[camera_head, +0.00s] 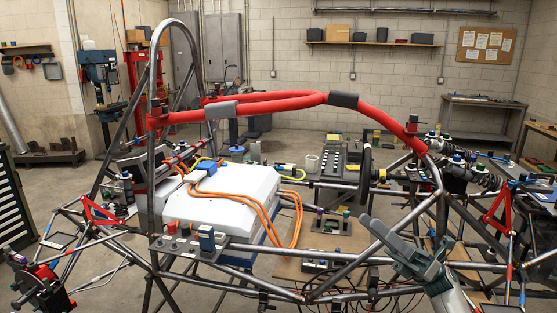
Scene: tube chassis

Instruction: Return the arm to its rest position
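My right arm comes in from the bottom right edge. Its grey-green gripper (385,245) points up and left, in front of the chassis tubes on the right side. I see nothing held in it, but the gap between its fingers is not clear at this size. My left gripper and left arm are not in view.
The tube chassis (228,285) fills the middle, with a red padded hoop (265,103) over it. A white battery box (235,185) with orange cables (270,220) sits inside. A steering wheel (366,175) and suspension parts (465,172) stand near the right.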

